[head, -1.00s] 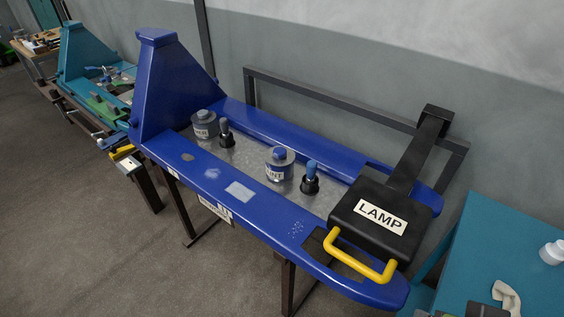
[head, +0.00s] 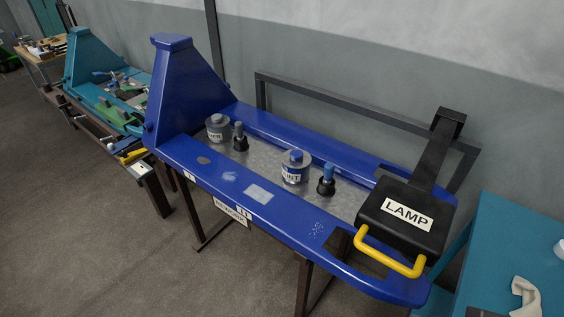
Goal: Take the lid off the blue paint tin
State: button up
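The blue paint tin (head: 294,171) stands upright on the grey bed of the blue frame in the head view. It is a grey can with a label ending in "NT" and a blue knob (head: 296,155) on its top, which looks closed. A similar grey tin (head: 217,130) with a grey top stands further left. My gripper is not in view.
A black holder with a blue handle (head: 327,181) stands right of the paint tin; another (head: 240,138) stands by the grey tin. A black LAMP box (head: 405,214) with a yellow handle (head: 388,257) covers the blue frame's (head: 330,240) right end. A teal table (head: 500,265) is at right.

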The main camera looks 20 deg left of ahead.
aim_at(294, 159)
jog(key=k+j, duration=0.1)
jog(key=j, duration=1.75)
jog(key=i+j, duration=0.3)
jog(key=j, duration=0.15)
jog(key=i+j, duration=0.25)
jog(key=j, duration=0.2)
jog(key=i+j, duration=0.55)
jog(key=i, duration=0.25)
